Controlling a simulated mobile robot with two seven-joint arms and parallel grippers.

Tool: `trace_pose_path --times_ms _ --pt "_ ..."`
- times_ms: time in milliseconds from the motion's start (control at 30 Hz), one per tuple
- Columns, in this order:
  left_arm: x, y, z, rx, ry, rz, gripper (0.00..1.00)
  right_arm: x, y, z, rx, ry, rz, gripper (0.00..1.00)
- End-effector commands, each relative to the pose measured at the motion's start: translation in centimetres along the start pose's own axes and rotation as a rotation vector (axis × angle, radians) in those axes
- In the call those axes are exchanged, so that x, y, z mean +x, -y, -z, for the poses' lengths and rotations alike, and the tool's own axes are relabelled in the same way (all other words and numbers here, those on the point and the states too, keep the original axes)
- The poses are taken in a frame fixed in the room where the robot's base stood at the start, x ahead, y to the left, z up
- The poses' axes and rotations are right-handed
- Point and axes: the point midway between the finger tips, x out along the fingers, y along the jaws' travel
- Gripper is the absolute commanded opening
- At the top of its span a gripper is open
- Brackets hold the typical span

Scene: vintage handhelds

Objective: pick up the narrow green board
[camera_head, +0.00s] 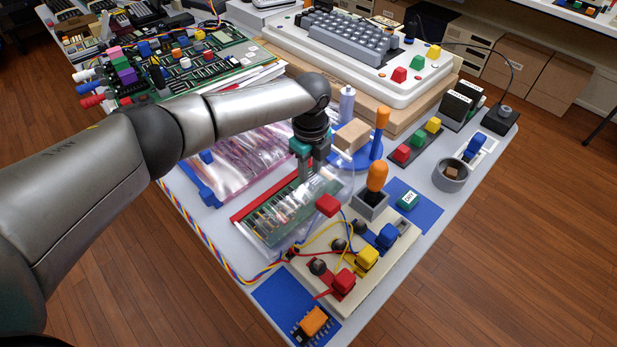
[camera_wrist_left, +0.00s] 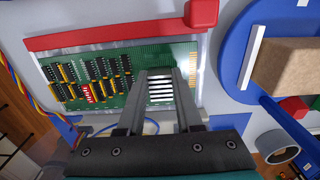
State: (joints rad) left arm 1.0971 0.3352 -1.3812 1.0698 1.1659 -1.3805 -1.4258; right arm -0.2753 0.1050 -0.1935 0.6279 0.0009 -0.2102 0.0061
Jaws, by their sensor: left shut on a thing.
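The narrow green board (camera_head: 278,217) carries rows of dark and yellow parts and lies in the middle of the table, in or under a clear cover with a red edge strip (camera_head: 262,199). In the left wrist view the board (camera_wrist_left: 108,92) stretches left of my fingers, with its gold edge contacts to their right. My left gripper (camera_head: 306,178) points down at the board's far end. In the wrist view its fingertips (camera_wrist_left: 161,74) are shut on the board around a white-striped part. Whether the board is off the table I cannot tell. My right gripper is not in view.
A cream panel (camera_head: 376,278) with coloured knobs and loose wires sits in front. A blue round stand (camera_head: 362,160) with an orange-topped post and a grey joystick base (camera_head: 370,206) are close on the right. A pink clear bag (camera_head: 235,160) lies behind left.

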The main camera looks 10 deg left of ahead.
Motion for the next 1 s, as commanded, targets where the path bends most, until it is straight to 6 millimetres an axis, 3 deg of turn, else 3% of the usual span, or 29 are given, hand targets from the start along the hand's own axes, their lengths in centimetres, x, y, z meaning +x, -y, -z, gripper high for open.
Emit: trace_pose_path --times_ms 167,533,800,1000 --pt "-3.7 0.1 -0.1 0.0 0.001 0.005 0.0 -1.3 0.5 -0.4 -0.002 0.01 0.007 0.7" --pt "-14.3 0.1 0.0 0.001 0.001 0.005 0.0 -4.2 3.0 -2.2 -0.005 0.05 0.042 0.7" --pt "-21.7 0.1 0.0 0.001 0.001 0.004 0.0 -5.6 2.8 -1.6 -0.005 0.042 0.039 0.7" --pt "-25.2 0.1 0.0 0.001 0.002 0.003 0.0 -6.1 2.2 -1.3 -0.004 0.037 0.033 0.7"
